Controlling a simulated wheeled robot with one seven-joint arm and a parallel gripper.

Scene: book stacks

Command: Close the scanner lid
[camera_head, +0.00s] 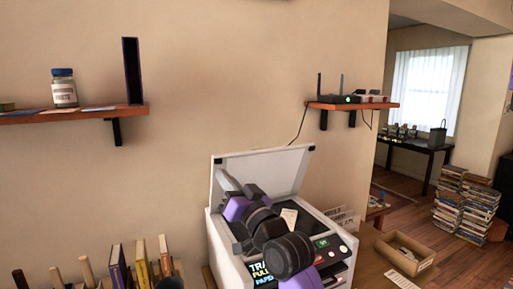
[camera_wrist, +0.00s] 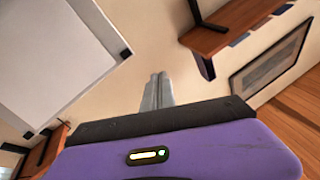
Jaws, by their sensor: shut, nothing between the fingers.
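The scanner (camera_head: 228,258) is a white box with a dark top and a front panel at its right. Its white lid (camera_head: 275,170) stands open, raised against the wall side. The lid also shows at the upper left of the wrist view (camera_wrist: 50,55). My gripper (camera_head: 222,178) is in front of the lid's left part, above the scanner's left side. In the wrist view its grey fingers (camera_wrist: 157,90) are together and empty, with a gap in the picture between them and the lid. My arm hides part of the scanner top.
A wall shelf (camera_head: 75,115) with a jar (camera_head: 64,88) is at the left, and another shelf (camera_head: 350,106) with a router is at the right. Upright books (camera_head: 140,263) stand at lower left. A cardboard box (camera_head: 405,255) is right of the scanner.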

